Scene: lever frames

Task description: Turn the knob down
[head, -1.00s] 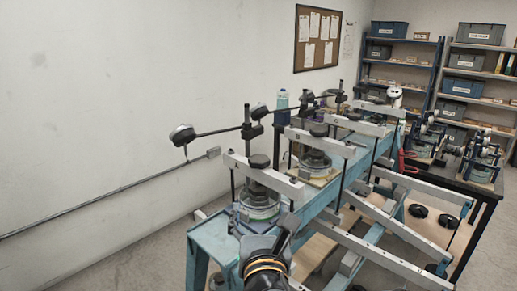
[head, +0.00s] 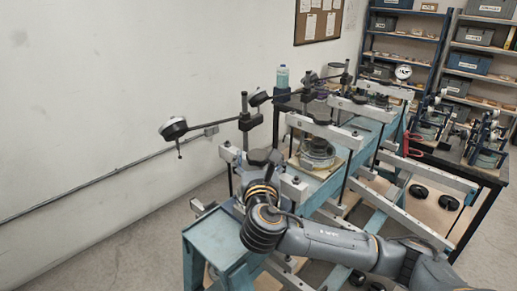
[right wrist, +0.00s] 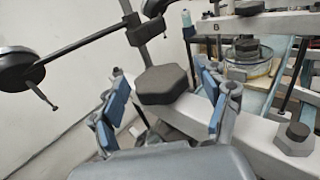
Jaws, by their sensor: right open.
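A dark hexagonal knob (head: 263,156) sits on top of the nearest light-grey crossbar (head: 231,156), and the same knob (right wrist: 163,85) shows large in the right wrist view. My right gripper (right wrist: 166,84) is open, with one blue-padded finger to the left of the knob and one to the right in that view. I cannot tell whether either pad touches it. In the head view my right gripper (head: 262,180) is just in front of the knob, and my wrist and arm hide what is below. My left gripper is not in view.
A black rod with a round end (head: 173,128) sticks out left of the knob. A second crossbar, marked B (head: 308,125), stands behind, over a round glass-like piece (head: 317,152). A dark side table (head: 468,180) is at the right. The white wall fills the left.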

